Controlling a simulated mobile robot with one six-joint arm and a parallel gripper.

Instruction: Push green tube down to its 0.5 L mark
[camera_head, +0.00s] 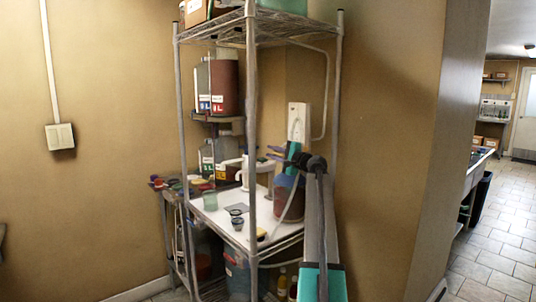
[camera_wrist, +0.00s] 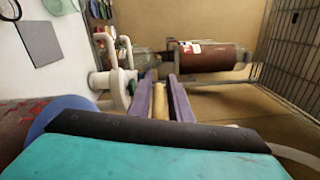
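I cannot pick out a green tube for certain. A pale thin tube (camera_head: 294,208) curves down beside a red-brown bucket (camera_head: 287,200) with a blue rim, right of the white worktop. That blue rim (camera_wrist: 62,113) also shows at lower left in the wrist view. My gripper (camera_head: 269,154) is above this bucket, its purple fingers pointing left and apart. In the wrist view the fingers (camera_wrist: 160,95) have a gap between them. A tan-yellow thing shows in the gap; I cannot tell whether it is touched or behind. No 0.5 L mark is readable.
A metal wire rack (camera_head: 251,110) surrounds the white worktop (camera_head: 262,212). Rack posts stand close to my arm.

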